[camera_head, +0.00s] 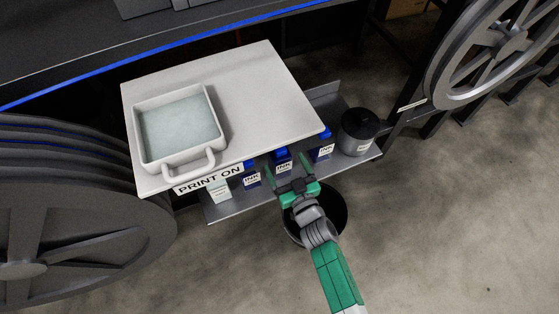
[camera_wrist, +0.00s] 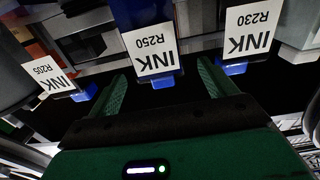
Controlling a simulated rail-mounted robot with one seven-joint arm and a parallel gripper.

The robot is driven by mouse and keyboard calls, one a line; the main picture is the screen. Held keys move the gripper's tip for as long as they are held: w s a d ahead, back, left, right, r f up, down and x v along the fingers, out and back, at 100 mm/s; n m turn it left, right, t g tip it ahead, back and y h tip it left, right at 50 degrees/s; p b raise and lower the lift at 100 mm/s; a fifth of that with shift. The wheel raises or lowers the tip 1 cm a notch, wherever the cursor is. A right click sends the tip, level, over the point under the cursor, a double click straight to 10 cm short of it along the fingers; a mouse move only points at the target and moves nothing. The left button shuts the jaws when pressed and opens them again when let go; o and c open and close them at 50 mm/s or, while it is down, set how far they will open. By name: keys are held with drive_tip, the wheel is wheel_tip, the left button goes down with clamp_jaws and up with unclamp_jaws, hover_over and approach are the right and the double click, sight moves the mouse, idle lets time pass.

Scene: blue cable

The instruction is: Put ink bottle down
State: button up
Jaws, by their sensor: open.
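Three dark blue ink bottles with white INK labels stand on the shelf: one at left (camera_head: 251,178), one in the middle (camera_head: 282,163) and one at right (camera_head: 325,148). My gripper (camera_head: 287,166) is open in front of the middle bottle. In the wrist view, the labels appear upside down. The R250 bottle (camera_wrist: 155,50) is centred ahead of my open gripper (camera_wrist: 162,72), its blue cap between the fingertips in the picture. The fingers are apart with nothing clamped. The R205 bottle (camera_wrist: 50,75) and R230 bottle (camera_wrist: 245,38) flank it.
The bottles' grey shelf (camera_head: 228,210) sits below a pale board (camera_head: 262,85) with a PRINT ON sign (camera_head: 208,180). A white tray with a handle (camera_head: 190,163) rests on the board. A dark round container (camera_head: 358,132) stands at the shelf's right. Large reels flank the area.

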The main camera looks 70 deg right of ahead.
drive_tip(key=b+x, duration=0.2)
drive_tip(key=x, duration=0.4)
drive_tip(key=shift+w+d+f+b, duration=0.25)
drive_tip(key=shift+d+b, duration=0.05)
drive_tip(key=shift+b, duration=0.05)
drive_tip(key=c, duration=1.5)
drive_tip(key=shift+o, duration=0.2)
wheel_tip(320, 180, up, 4)
drive_tip(key=p, duration=0.3)
drive_tip(key=shift+p, duration=0.4)
drive_tip(key=w+a+r+p+v, duration=0.1)
drive_tip(key=w+a+p+v, duration=0.1)
drive_tip(key=v, duration=1.3)
drive_tip(key=shift+s+a, duration=0.2)
drive_tip(key=shift+a, duration=0.15)
